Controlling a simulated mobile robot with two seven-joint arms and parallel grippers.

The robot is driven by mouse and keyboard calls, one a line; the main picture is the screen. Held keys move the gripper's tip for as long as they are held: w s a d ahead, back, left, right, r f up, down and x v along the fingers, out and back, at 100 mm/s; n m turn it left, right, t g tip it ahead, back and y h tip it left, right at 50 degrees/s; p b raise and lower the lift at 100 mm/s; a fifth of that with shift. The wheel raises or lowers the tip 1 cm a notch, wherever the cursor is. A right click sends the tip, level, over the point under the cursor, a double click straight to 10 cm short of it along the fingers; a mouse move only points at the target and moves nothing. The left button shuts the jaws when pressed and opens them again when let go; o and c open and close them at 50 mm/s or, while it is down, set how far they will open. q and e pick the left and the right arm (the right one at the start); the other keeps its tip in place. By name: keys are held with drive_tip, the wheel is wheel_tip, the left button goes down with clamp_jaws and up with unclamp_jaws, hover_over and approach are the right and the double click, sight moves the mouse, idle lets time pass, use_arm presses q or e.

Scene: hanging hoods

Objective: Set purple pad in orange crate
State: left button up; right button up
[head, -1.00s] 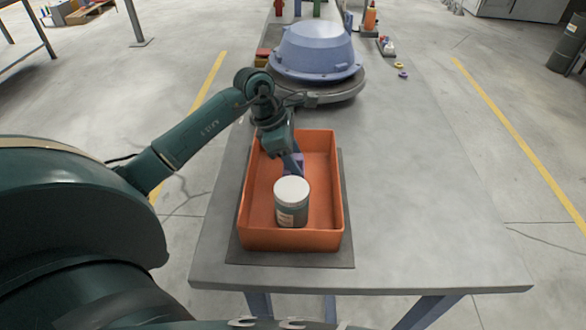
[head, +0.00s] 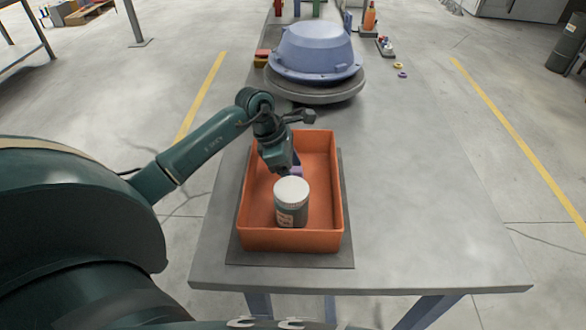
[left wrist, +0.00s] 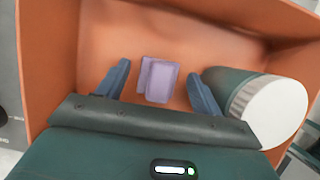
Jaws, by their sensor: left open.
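The orange crate (head: 258,238) stands on a dark mat on the table. The purple pad (left wrist: 160,80) lies inside the crate in the left wrist view, between and beyond my open fingers; it shows only as a sliver in the head view (head: 297,171). My left gripper (left wrist: 163,88) is open over the crate, with a gap between each finger and the pad. In the head view its fingers are mostly hidden by the wrist and the jar. My right gripper is not in view.
A jar with a white lid (head: 291,190) stands in the crate, close to my left gripper's one finger (left wrist: 270,105). A blue hood (head: 313,50) rests on a round grey base behind the crate. The table right of the crate is clear.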

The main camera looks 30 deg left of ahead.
use_arm(q)
drive_tip(key=shift+a+r, duration=0.1)
drive_tip(key=shift+r, duration=0.2)
drive_tip(key=v, duration=1.1)
drive_tip(key=shift+r, duration=0.3)
drive_tip(key=shift+s, duration=0.15)
